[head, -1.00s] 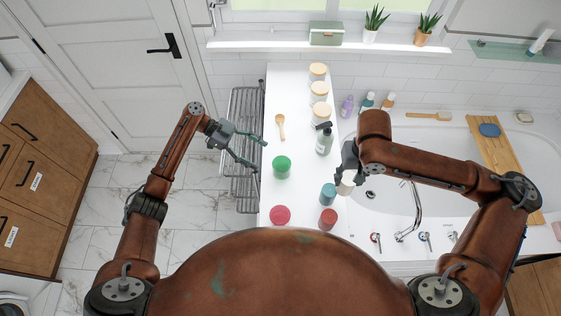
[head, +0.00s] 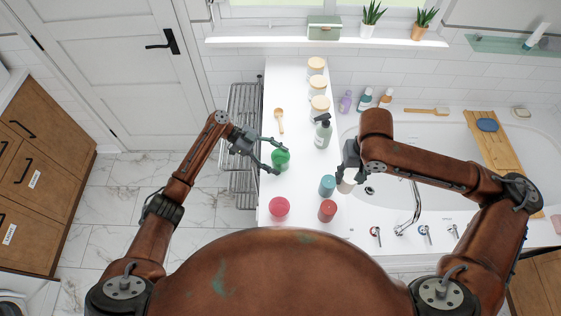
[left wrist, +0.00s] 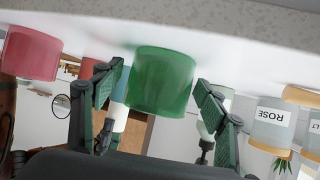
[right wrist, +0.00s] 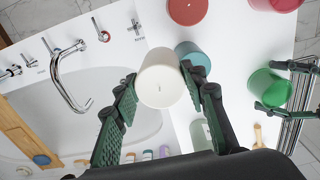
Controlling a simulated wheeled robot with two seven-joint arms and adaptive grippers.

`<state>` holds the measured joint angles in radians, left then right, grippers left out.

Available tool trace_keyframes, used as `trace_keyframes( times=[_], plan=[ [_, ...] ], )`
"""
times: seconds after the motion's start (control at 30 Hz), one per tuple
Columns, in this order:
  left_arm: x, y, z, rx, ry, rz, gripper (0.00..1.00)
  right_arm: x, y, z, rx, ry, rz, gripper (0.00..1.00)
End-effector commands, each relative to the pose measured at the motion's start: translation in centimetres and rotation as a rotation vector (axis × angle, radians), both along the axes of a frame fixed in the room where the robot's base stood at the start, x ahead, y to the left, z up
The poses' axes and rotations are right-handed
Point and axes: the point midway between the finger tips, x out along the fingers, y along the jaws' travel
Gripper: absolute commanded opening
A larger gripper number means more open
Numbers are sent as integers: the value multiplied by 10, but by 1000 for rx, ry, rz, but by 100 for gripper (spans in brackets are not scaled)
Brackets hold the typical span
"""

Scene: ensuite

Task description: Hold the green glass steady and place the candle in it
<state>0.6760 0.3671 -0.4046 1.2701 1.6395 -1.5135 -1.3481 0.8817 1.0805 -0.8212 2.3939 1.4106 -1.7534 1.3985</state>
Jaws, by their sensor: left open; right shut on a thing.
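The green glass (head: 281,160) stands on the white counter, and it also shows in the left wrist view (left wrist: 160,80). My left gripper (head: 275,158) is open, with its fingers on either side of the green glass; in its wrist view a gap shows beside the glass. The white candle (right wrist: 161,78) is in my right gripper (right wrist: 158,88), which is shut on it. In the head view the candle (head: 346,186) is partly hidden by the right gripper, over the basin's near left edge beside the teal candle.
A teal candle (head: 327,185), a red candle (head: 327,210) and a pink glass (head: 279,207) stand near the counter's front. A soap bottle (head: 322,131), a wooden spoon (head: 279,121) and lidded jars (head: 318,106) are behind. The tap (head: 412,212) rises at right.

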Motion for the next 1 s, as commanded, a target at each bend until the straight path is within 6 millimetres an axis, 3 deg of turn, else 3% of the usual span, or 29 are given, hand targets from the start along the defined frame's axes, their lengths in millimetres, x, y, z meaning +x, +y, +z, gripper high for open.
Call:
trace_keyframes(
  times=[0.2,0.6,0.77,0.87,1.0],
  plan=[
    [0,0,-1,0,0,0,66,-6,-1,-8,-3,24,1,0],
    [0,0,-1,0,0,0,39,-7,0,-9,-2,26,2,0],
    [0,0,-1,0,0,0,38,-7,0,-9,-2,26,2,0],
    [0,0,-2,0,0,0,38,-3,4,-9,-2,26,2,0],
    [0,0,-1,0,0,0,38,20,27,-7,-2,26,-2,0]
  ],
)
